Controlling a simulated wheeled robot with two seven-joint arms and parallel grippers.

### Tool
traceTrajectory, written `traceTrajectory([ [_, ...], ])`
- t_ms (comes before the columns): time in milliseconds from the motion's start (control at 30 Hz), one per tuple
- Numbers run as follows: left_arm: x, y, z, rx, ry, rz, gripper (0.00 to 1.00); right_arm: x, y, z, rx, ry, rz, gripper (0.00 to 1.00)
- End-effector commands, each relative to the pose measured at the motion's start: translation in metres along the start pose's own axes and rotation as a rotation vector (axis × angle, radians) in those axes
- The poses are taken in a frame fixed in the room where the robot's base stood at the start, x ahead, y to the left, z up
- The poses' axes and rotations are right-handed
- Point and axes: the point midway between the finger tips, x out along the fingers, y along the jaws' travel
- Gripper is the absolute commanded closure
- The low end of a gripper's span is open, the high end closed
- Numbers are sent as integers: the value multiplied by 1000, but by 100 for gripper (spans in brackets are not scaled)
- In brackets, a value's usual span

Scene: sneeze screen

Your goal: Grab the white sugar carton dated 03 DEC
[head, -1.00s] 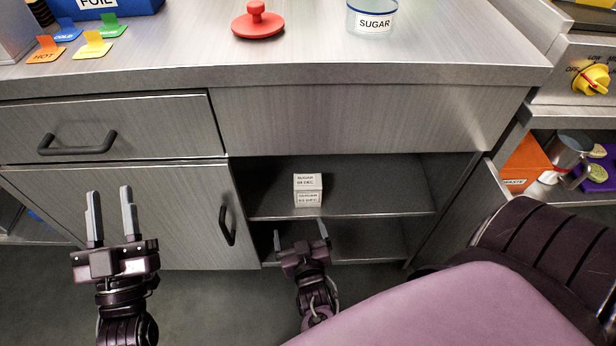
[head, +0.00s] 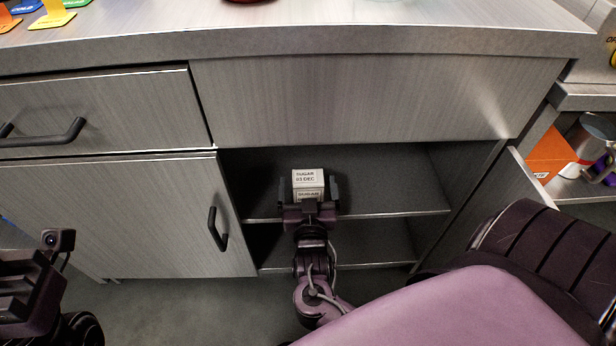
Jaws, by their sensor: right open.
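The white sugar carton (head: 308,179), labelled SUGAR 03 DEC on its top, stands on the upper shelf (head: 390,200) of the open cabinet bay. A second SUGAR label on its front face is partly hidden by my gripper. My right gripper (head: 308,190) is at the shelf's front edge, open, with one finger on each side of the carton. I cannot tell whether the fingers touch it.
The countertop (head: 330,42) overhangs the bay. A closed door with a black handle (head: 217,229) is left of the bay, and a drawer (head: 90,110) is above that door. A lower shelf lies below. An orange box (head: 550,157) and a metal jug stand on a shelf at the right.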

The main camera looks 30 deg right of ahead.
Motion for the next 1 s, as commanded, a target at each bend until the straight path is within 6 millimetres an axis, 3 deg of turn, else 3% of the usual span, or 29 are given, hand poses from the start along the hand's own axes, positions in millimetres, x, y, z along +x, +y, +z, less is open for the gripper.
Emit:
traceTrajectory([
  [33, -8, 0, 2, 1, 0, 3, 64, 11, 1, 5, -1, 6, 1, 6],
  [200, -8, 0, 3, 2, 5, 7, 64, 30, 2, 3, 0, 4, 0, 6],
  [467, -7, 1, 3, 2, 4, 8, 64, 32, 2, 2, 0, 1, 0, 6],
  [900, -7, 1, 3, 2, 3, 8, 64, 32, 2, 2, 0, 1, 0, 61],
  [1000, -7, 1, 3, 2, 3, 8, 64, 32, 2, 1, 1, 2, 0, 62],
])
